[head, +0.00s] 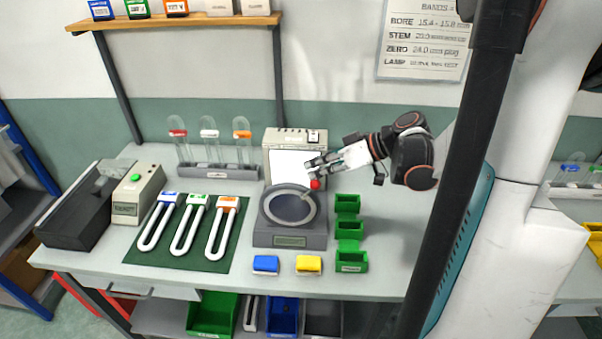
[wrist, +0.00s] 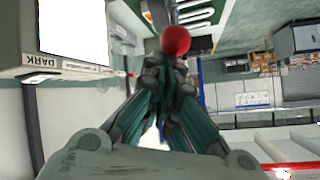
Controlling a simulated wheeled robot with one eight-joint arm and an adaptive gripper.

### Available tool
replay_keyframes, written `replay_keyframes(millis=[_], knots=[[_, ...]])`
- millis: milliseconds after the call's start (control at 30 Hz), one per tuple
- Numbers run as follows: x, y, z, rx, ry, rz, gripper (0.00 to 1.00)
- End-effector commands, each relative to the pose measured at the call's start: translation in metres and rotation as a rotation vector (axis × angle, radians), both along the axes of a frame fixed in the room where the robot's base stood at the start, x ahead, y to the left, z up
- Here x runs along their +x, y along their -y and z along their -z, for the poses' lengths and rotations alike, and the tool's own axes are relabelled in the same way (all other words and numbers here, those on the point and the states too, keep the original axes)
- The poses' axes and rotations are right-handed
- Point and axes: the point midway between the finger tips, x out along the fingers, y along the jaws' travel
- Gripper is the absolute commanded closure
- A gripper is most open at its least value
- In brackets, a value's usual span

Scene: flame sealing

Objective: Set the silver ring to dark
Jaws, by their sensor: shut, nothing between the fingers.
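The silver ring (head: 265,209) surrounds a dark round disc on a grey device in the middle of the bench. A red ball knob (head: 315,184) stands at the ring's upper right; it also shows in the wrist view (wrist: 175,40), just beyond the fingertips. A thin lever seems to join it to the ring. My gripper (head: 312,166) is shut and empty, just above and beside the knob; whether they touch I cannot tell. In the wrist view a label reading DARK (wrist: 27,61) is on the box at the left.
A box with a bright white panel (head: 288,165) stands behind the ring. Green bins (head: 349,229) are to its right, blue (head: 265,264) and yellow (head: 308,265) blocks in front. A green mat (head: 172,253) with U-shaped tubes lies left. A tube rack (head: 218,170) stands behind.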

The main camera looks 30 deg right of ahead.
Motion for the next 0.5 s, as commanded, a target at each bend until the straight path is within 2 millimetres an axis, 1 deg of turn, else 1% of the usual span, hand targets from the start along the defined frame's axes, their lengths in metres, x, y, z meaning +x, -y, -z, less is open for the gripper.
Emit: replay_keyframes(millis=[33,200,500], knots=[[-0.003,0.004,0.005,-0.001,-0.002,0.001,1.0],[-0.011,0.014,0.011,-0.003,-0.003,-0.001,1.0],[-0.017,0.022,0.017,-0.004,-0.005,-0.001,1.0]])
